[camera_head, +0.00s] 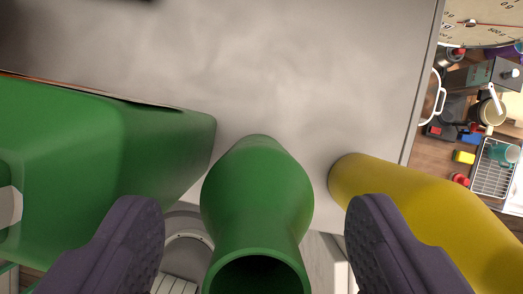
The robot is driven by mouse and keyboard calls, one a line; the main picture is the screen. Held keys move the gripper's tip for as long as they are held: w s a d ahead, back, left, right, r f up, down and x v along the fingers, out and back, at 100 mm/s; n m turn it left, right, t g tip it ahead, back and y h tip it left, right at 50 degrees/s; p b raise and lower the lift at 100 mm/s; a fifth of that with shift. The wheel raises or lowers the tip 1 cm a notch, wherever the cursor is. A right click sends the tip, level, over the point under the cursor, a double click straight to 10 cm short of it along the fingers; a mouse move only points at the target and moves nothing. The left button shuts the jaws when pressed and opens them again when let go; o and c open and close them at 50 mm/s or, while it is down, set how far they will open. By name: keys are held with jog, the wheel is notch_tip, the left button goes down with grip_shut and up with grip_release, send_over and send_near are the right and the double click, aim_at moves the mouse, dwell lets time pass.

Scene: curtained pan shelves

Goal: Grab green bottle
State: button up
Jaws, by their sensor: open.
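The green bottle (257,195) is at the lower middle of the head camera view, with its open mouth facing the camera at the bottom edge. My gripper (265,232) is open, with one dark ridged finger to the left of the bottle and one to the right. Gaps show between the bottle and both fingers. The bottle's far end overlaps the grey surface in the picture; I cannot tell whether it touches it.
A large green container (95,150) is close on the left, partly behind the left finger. A yellow object (430,215) is close on the right, partly behind the right finger. The grey surface (300,70) is clear above the bottle. A dial scale (485,20) and a wire rack (492,170) show at right.

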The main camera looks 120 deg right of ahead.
aim_at(257, 202)
jog(key=shift+x, duration=1.05)
jog(key=shift+c, duration=0.6)
grip_shut()
